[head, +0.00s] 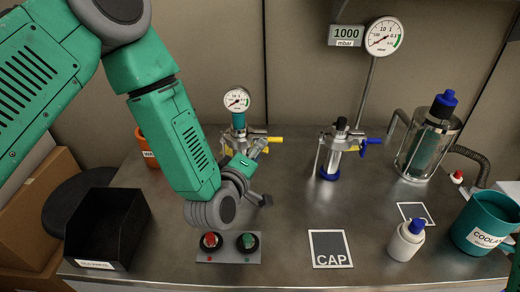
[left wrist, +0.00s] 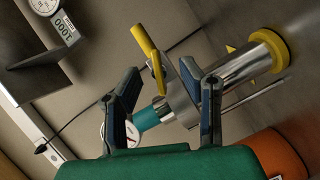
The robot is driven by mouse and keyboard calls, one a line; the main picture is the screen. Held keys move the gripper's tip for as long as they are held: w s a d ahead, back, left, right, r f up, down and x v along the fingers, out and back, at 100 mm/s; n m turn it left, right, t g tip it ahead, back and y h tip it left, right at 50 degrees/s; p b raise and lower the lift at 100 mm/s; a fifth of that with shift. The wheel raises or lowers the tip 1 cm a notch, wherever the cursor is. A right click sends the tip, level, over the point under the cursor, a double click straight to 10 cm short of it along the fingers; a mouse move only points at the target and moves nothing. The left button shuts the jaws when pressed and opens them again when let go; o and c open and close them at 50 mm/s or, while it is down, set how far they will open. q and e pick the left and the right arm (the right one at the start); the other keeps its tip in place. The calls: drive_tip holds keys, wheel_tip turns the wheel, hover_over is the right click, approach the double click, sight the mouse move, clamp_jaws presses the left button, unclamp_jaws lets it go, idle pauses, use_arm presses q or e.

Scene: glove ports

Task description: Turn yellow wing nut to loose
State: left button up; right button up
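The yellow wing nut (head: 275,139) sticks out to the right from a metal clamp fitting at the back of the bench, below a small round gauge (head: 237,99). In the left wrist view the yellow wing nut (left wrist: 147,45) shows as a long yellow bar beyond my fingertips, beside a shiny metal cylinder with a yellow end ring (left wrist: 272,50). My left gripper (head: 265,174) is in front of the fitting and hides part of it. In the left wrist view my left gripper (left wrist: 162,78) is open, its fingers apart with nothing held.
A similar fitting with a blue wing nut (head: 372,141) stands to the right. A panel with red and green buttons (head: 229,256) lies below my left wrist. A black bin (head: 101,225), orange container (head: 146,148), white bottle (head: 405,243) and teal coolant container (head: 484,223) stand around.

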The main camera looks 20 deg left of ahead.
use_arm(q)
drive_tip(key=shift+w+f, duration=0.1)
drive_tip(key=shift+w, duration=0.75)
drive_tip(key=shift+d, duration=0.1)
clamp_jaws()
drive_tip(key=shift+f+n+b, duration=0.25)
drive_tip(key=shift+n+b, duration=0.25)
drive_tip(key=shift+b, duration=0.15)
drive_tip(key=shift+n+t+b, duration=0.4)
drive_tip(key=shift+n+b, duration=0.05)
drive_tip(key=shift+n, duration=0.05)
drive_tip(key=shift+r, duration=0.15)
unclamp_jaws()
drive_tip(key=shift+h, duration=0.4)
